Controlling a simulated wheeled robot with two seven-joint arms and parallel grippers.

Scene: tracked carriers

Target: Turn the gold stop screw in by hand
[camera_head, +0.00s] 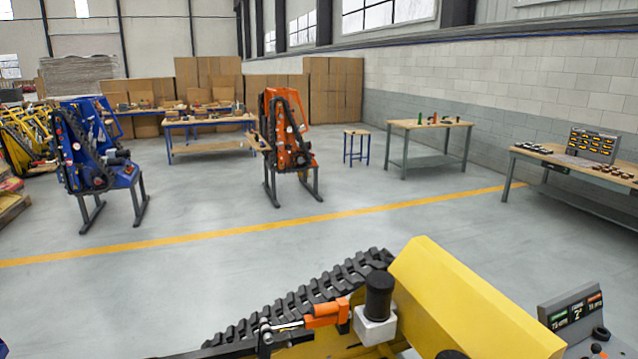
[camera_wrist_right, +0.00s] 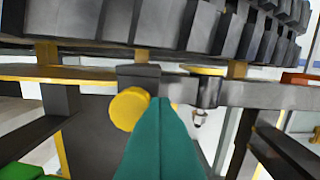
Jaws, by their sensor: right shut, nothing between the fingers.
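In the right wrist view a round gold screw head (camera_wrist_right: 130,108) sits at a dark block (camera_wrist_right: 139,75) under the track, and I take it to be the stop screw. My right gripper (camera_wrist_right: 162,103) has teal fingers, shut and empty, with the tips just right of the gold head. I cannot tell whether they touch it. A second gold disc (camera_wrist_right: 205,70), seen nearly edge-on, tops a dark post to the right. In the head view the yellow carrier (camera_head: 465,300) with its black track (camera_head: 305,298) is close in front. The screw and both grippers do not show there.
On the carrier are an orange fitting (camera_head: 327,315) and a black-capped white block (camera_head: 375,325). A display console (camera_head: 572,312) stands at right. In the wrist view the dark track (camera_wrist_right: 165,28) runs above the fingers and dark beams (camera_wrist_right: 285,150) lie right. Benches stand far off.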

